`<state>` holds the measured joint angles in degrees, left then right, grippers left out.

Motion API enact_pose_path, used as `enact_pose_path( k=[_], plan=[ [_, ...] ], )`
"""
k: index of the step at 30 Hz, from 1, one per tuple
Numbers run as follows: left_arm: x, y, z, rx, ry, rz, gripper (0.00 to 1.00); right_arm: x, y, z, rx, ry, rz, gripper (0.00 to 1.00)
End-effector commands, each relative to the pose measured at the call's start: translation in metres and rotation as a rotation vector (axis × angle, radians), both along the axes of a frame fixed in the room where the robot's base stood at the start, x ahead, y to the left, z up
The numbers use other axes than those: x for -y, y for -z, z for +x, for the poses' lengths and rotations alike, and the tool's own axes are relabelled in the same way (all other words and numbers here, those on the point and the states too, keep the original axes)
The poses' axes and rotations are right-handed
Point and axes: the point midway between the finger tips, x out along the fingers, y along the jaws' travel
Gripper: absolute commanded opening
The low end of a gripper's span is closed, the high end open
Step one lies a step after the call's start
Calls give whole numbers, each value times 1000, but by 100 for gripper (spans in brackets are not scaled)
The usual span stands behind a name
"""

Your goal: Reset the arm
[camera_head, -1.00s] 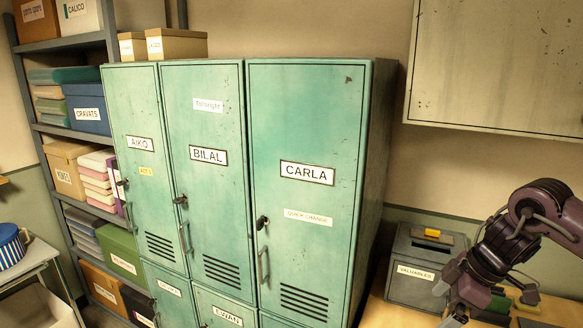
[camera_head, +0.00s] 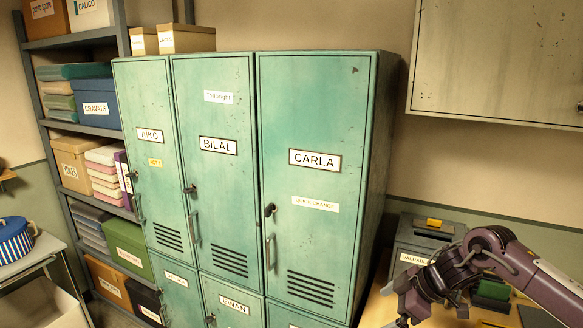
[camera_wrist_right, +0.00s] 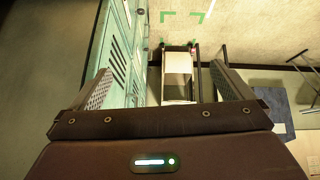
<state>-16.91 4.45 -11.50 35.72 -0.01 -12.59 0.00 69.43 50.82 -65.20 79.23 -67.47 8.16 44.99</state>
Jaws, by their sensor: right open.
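My right arm (camera_head: 475,262) comes in from the right in the head view, over the wooden table beside the lockers. Past the fingers that view shows the green lockers (camera_wrist_right: 125,55) on the left and the floor beyond. My left gripper is not in view.
Green lockers labelled AIKO, BILAL and CARLA (camera_head: 313,190) stand shut in the middle. A grey VALUABLES box (camera_head: 420,238) sits on the table, partly behind my arm. A wall cabinet (camera_head: 500,60) hangs above. Shelves (camera_head: 85,130) with boxes stand at left.

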Motion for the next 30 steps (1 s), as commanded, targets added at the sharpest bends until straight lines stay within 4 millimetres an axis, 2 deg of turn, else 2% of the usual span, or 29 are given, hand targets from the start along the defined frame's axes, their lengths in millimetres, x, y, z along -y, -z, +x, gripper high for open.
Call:
enact_pose_path(
  k=[1,5,8,11,12,14,15,18,20,21,23,26,27,29,30],
  plan=[
    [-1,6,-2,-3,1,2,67,-12,25,4,5,0,30,100],
    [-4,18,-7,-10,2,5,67,-40,87,21,52,40,123,100],
    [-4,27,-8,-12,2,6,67,-56,150,28,80,116,190,100],
    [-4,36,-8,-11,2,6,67,-61,221,21,86,224,229,100],
    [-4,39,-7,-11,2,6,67,-60,252,15,81,274,235,100],
    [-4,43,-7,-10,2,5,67,-57,295,1,71,347,234,100],
    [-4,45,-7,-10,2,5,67,-53,323,-11,60,394,226,100],
    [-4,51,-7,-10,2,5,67,-43,388,-48,21,506,195,100],
    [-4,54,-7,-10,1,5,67,-36,425,-74,-7,567,167,100],
    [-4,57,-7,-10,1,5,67,-31,448,-95,-29,606,145,100],
    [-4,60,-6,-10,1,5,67,-24,481,-126,-64,659,110,100],
    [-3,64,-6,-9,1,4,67,-13,530,-184,-126,743,44,100],
    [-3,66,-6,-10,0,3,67,-9,547,-209,-152,772,16,100],
    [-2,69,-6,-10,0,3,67,-4,572,-249,-194,813,-28,100],
    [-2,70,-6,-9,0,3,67,0,586,-276,-223,839,-60,100]
  ],
)
